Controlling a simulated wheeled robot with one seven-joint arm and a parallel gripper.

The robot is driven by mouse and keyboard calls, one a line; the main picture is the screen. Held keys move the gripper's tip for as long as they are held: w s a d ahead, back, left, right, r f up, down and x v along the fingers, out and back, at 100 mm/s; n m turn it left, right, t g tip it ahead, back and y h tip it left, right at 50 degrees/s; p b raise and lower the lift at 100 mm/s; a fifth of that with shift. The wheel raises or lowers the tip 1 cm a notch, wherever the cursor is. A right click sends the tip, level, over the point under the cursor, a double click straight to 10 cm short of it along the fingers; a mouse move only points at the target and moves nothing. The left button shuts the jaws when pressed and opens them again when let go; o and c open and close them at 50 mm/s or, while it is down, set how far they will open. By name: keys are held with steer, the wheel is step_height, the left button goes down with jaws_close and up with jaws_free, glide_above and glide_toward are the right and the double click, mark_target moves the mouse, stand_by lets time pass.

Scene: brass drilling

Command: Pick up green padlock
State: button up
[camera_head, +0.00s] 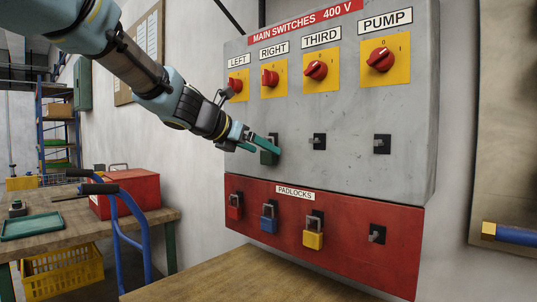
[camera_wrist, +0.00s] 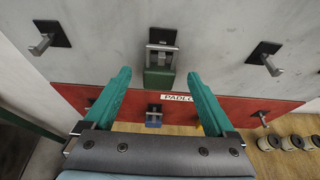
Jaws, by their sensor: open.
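The green padlock (camera_head: 269,158) hangs from a hook on the grey switch panel, below the RIGHT switch. In the wrist view the green padlock (camera_wrist: 158,80) shows its dark green body and grey shackle, upright in the gap between the fingertips. My gripper (camera_head: 265,147) is at the padlock, partly covering it in the head view. In the wrist view my gripper (camera_wrist: 159,75) has its two green fingers spread wide, one on each side of the padlock, with visible space between. Whether the tips reach the padlock's depth is unclear.
A red padlock (camera_head: 235,206), blue padlock (camera_head: 269,219) and yellow padlock (camera_head: 313,233) hang on the red board (camera_head: 345,262) below. Bare hooks (camera_head: 318,142) stick out to the right on the grey panel. A wooden table (camera_head: 240,280) stands beneath.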

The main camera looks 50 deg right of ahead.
steer(key=shift+x, duration=1.15)
jaws_close()
